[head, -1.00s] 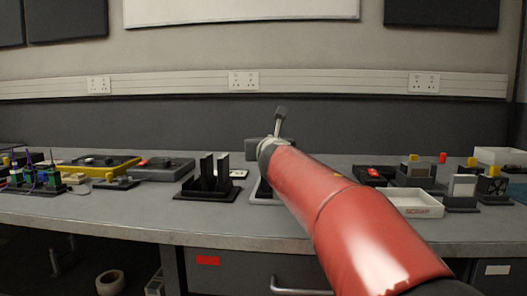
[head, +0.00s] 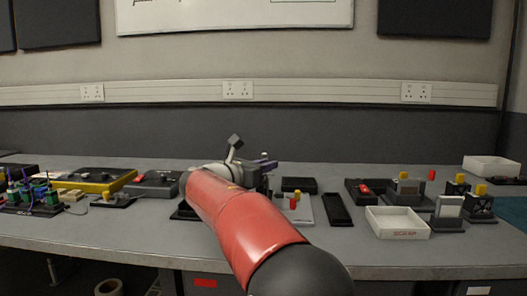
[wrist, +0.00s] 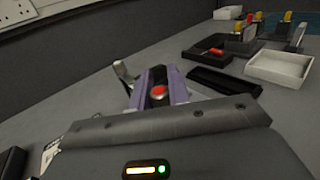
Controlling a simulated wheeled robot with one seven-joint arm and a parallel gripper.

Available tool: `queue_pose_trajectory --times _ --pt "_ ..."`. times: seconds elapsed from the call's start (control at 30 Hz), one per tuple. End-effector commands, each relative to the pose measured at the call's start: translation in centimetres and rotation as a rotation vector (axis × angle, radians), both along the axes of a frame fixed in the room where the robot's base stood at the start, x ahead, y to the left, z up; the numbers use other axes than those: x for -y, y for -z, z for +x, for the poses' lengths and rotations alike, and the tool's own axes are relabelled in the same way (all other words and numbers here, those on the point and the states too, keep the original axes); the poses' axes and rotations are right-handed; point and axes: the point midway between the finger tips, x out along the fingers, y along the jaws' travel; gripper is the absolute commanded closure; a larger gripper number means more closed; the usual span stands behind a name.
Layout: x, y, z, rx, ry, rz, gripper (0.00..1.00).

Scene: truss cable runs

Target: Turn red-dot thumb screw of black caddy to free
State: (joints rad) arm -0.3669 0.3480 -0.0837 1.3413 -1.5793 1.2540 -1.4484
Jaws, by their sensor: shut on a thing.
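My gripper (wrist: 159,93) shows purple jaws in the wrist view. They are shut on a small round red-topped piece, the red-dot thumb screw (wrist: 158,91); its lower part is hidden. In the head view my gripper (head: 264,164) is mostly behind my red arm, with a bit of purple showing at its far side. The black caddy cannot be clearly made out around the screw; my wrist and arm cover that spot. The turn of the screw cannot be read.
A narrow black tray (head: 338,209) and a pale plate with a red and yellow post (head: 295,201) lie right of my gripper. Further right are a white SCRAP bin (head: 398,222) and a black tray with a red piece (head: 365,188). Yellow-edged equipment (head: 95,178) stands left.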

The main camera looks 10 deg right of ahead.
Motion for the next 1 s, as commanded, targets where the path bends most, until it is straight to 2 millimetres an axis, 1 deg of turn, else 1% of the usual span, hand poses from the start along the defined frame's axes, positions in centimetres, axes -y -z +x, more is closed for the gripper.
queue_pose_trajectory --times 0.03,0.33,0.87,0.9,1.0 --pt "-0.02 -0.45 0.06 -0.002 0.026 -0.002 1.0" --pt "0.12 -0.1 -0.19 0.0 0.129 0.0 1.0" --pt "0.13 0.08 -0.28 0.0 0.149 -0.001 1.0" --pt "0.13 0.08 -0.28 0.0 0.149 -0.001 0.77" --pt "0.12 0.07 -0.27 0.0 0.148 -0.001 0.64"
